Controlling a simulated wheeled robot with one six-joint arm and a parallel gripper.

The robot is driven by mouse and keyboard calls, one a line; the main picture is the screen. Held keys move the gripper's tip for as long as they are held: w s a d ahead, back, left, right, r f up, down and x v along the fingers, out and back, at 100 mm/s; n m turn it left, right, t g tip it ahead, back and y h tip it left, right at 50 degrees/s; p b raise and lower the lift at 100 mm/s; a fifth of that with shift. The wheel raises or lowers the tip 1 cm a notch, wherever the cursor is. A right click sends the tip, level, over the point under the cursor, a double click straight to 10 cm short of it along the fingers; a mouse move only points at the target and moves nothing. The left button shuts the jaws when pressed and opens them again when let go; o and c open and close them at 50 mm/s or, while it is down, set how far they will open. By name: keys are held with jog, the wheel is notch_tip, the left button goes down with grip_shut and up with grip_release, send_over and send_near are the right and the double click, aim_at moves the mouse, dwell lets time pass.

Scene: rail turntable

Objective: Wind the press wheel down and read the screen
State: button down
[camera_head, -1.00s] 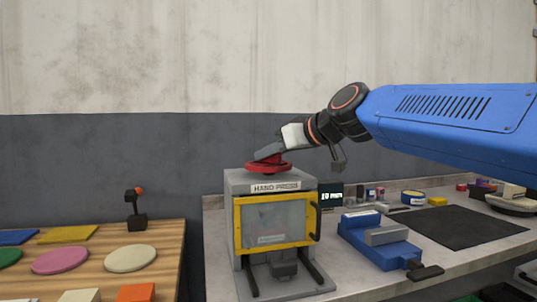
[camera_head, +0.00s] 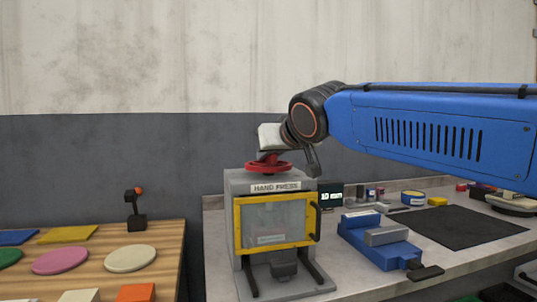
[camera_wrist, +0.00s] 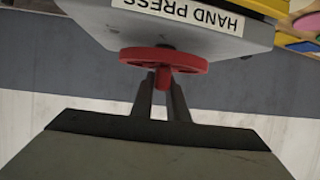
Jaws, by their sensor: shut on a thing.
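The red press wheel (camera_head: 268,168) sits on top of the grey hand press (camera_head: 234,184). It also shows in the wrist view (camera_wrist: 190,62). My gripper (camera_head: 268,156) is above the wheel; in the wrist view my gripper (camera_wrist: 163,82) has its two fingers shut on the wheel's red knob (camera_wrist: 163,84). The press has a yellow-framed clear door (camera_head: 275,215) that looks closed, with a blurred shape behind it. A small dark screen (camera_head: 331,196) right of the press shows pale text that looks like "10 mm".
A blue vise (camera_head: 378,238) stands right of the press on the grey bench. Tins and tape (camera_head: 412,197) line the back, beside a dark mat (camera_head: 458,227). A wooden table (camera_head: 165,262) with coloured discs is at left.

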jog(key=shift+a+f+m+t+h, duration=0.1)
jog(key=shift+m+t+h, duration=0.1)
jog(key=shift+m+h, duration=1.1)
jog(key=shift+a+m+t+h, duration=0.1)
jog(key=shift+m+t+h, duration=0.1)
jog(key=shift+m+h, duration=1.1)
jog(key=m+h, duration=0.3)
jog(key=h, duration=0.1)
jog(key=shift+g+h, duration=0.3)
jog(key=shift+g, duration=0.1)
jog(key=m+g+h, duration=0.1)
jog(key=m+h, duration=0.1)
jog(key=m+g+h, duration=0.1)
jog(key=m+h, duration=0.1)
jog(key=shift+d+m+g+h, duration=0.1)
jog(key=shift+m+g+h, duration=0.2)
jog(key=shift+m, duration=0.1)
jog(key=shift+m+g+h, duration=1.4)
jog(key=shift+m+g, duration=0.4)
jog(key=shift+m, duration=0.1)
jog(key=shift+d+g, duration=0.1)
jog(key=shift+g, duration=0.2)
jog(key=c, duration=1.7)
grip_release()
